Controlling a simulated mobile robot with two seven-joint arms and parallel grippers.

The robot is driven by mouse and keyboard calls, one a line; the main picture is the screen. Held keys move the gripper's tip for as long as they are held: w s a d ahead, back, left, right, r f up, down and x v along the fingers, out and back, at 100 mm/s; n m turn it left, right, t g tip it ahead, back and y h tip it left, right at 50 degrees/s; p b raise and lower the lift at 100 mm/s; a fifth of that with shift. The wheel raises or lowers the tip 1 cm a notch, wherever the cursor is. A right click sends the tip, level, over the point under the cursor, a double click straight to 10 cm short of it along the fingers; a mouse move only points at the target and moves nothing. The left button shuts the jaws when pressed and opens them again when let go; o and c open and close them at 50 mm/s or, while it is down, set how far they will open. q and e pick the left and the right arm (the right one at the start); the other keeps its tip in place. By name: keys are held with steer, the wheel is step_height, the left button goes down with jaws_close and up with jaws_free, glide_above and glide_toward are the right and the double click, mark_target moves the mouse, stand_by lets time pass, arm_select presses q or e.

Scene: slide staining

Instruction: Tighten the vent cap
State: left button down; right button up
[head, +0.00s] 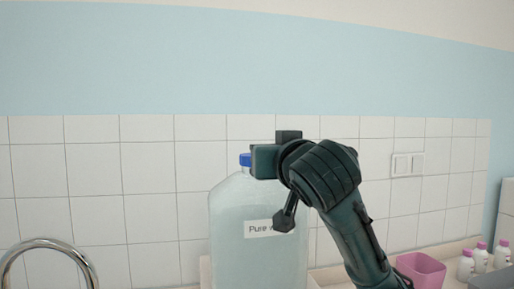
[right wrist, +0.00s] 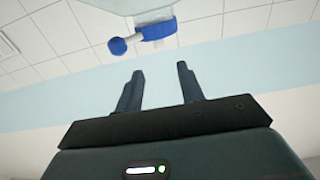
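A large clear bottle (head: 240,215) labelled "Pure w…" stands against the tiled wall. Its blue cap (head: 246,160) shows at the left of my right gripper (head: 265,161), which hides the rest of the bottle top. In the right wrist view, a blue collar (right wrist: 158,29) sits on the bottle's neck, and a white stem runs from it to a small round blue cap (right wrist: 118,46). I cannot tell for certain which blue part is the vent cap. The right gripper's fingers (right wrist: 160,70) are apart with nothing between them; the blue parts lie beyond the fingertips. My left gripper is not in view.
A curved metal tap (head: 48,243) is at the lower left. A pink container (head: 421,270) and small white bottles with pink caps (head: 480,257) stand on the counter at the right. A grey object (head: 492,279) is at the right corner.

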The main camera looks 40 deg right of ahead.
steer(key=p+x, duration=0.2)
steer(key=x, duration=0.9)
steer(key=shift+w+d+f, duration=0.1)
steer(key=shift+w+d, duration=0.05)
steer(key=shift+w, duration=0.15)
jaws_close()
